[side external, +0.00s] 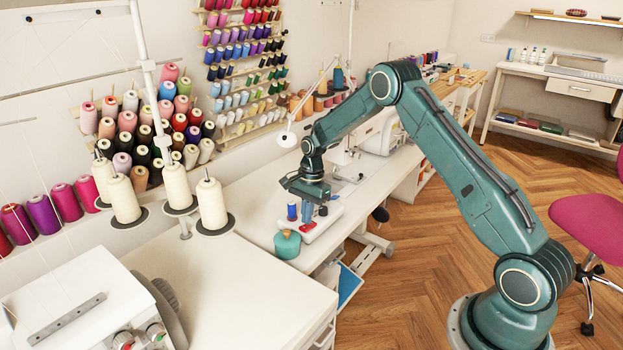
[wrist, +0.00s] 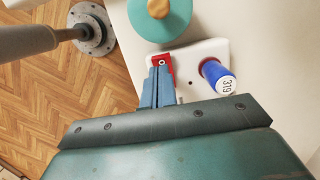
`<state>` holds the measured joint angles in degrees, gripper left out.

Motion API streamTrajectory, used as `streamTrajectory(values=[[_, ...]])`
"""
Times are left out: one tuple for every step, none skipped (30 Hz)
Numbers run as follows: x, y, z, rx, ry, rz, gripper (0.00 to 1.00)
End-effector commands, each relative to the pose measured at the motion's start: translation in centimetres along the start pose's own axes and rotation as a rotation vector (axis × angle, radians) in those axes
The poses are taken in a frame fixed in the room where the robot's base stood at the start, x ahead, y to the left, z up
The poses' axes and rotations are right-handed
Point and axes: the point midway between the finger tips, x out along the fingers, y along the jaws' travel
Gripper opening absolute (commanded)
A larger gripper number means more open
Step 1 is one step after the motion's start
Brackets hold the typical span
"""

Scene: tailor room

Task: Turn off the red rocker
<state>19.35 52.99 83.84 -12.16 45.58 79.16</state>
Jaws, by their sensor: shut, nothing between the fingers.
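The red rocker (wrist: 163,61) sits on a white panel (wrist: 186,60) in the wrist view. A small white ring mark shows near its far end. My gripper (wrist: 158,72) is shut and empty, with its blue-grey fingertips right over the near part of the rocker. The fingers hide part of the rocker, and I cannot tell whether they touch it. In the side external view my gripper (side external: 307,212) points down at the panel (side external: 321,224). The rocker's on or off position is not clear.
A teal round object with a tan knob (wrist: 160,25) sits just beyond the panel. Thread cones (side external: 211,203) stand to the left in the side view.

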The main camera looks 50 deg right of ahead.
Motion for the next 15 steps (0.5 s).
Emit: streamTrajectory(values=[[0.42,0.01,0.02,0.000,0.000,0.001,0.00],[0.61,0.00,0.01,0.000,0.000,0.000,0.00],[0.82,0.00,0.01,0.000,0.000,0.000,0.00],[0.95,0.00,0.00,0.000,0.000,0.000,0.00],[1.04,0.00,0.00,0.000,0.000,0.000,0.00],[1.13,0.00,0.00,0.000,0.000,0.000,0.00],[1.17,0.00,0.00,0.000,0.000,0.000,0.00],[1.19,0.00,0.00,0.000,0.000,0.000,0.00],[1.20,-0.01,-0.01,0.000,0.000,0.000,0.00],[1.21,-0.01,-0.01,0.000,0.000,0.000,0.00],[1.20,-0.01,-0.01,0.000,0.000,-0.001,0.00],[1.19,-0.01,-0.01,0.000,0.000,-0.001,0.00],[1.19,-0.01,-0.01,0.000,0.000,-0.001,0.00],[1.19,-0.01,-0.01,0.000,0.000,-0.001,0.00],[1.18,-0.01,-0.01,0.000,0.000,-0.001,0.00]])
